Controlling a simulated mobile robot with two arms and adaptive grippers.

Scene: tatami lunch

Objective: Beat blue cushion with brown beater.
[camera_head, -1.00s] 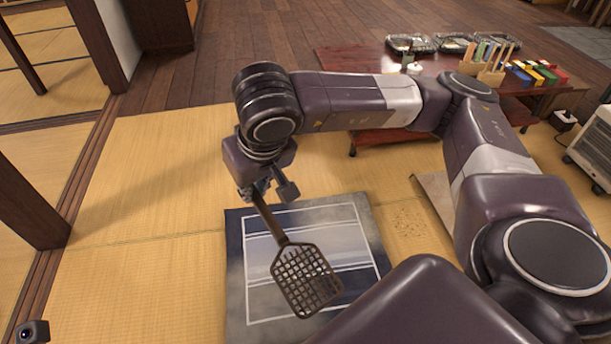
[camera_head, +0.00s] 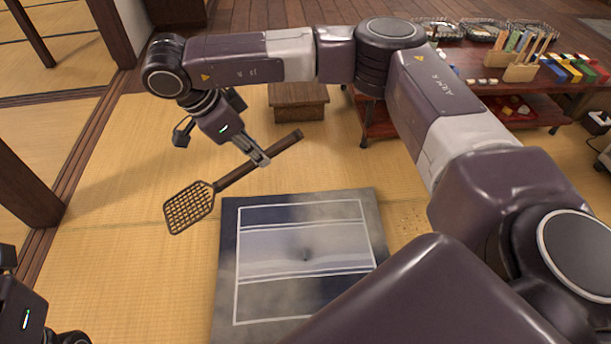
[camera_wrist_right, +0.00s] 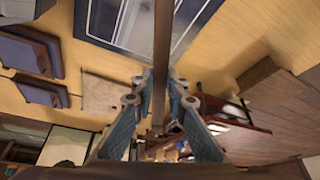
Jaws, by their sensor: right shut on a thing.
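The blue cushion (camera_head: 300,240), square with white lines and a grey border, lies flat on the tatami in the lower middle of the head view. Its near edge is partly hidden by my arm. It also shows at the top of the right wrist view (camera_wrist_right: 130,28). My right gripper (camera_head: 258,158) is shut on the handle of the brown beater (camera_head: 236,176), above and beyond the cushion's far edge. The beater's lattice head points left and down, left of the cushion in the picture. The handle runs between the fingers in the right wrist view (camera_wrist_right: 162,55). My left gripper's fingers are not visible.
A small wooden stool (camera_head: 298,100) stands beyond the cushion. A low red-brown table (camera_head: 480,92) at the back right carries trays, wooden holders and coloured blocks. A dark wooden post (camera_head: 25,185) stands at the left. Tatami left of the cushion is clear.

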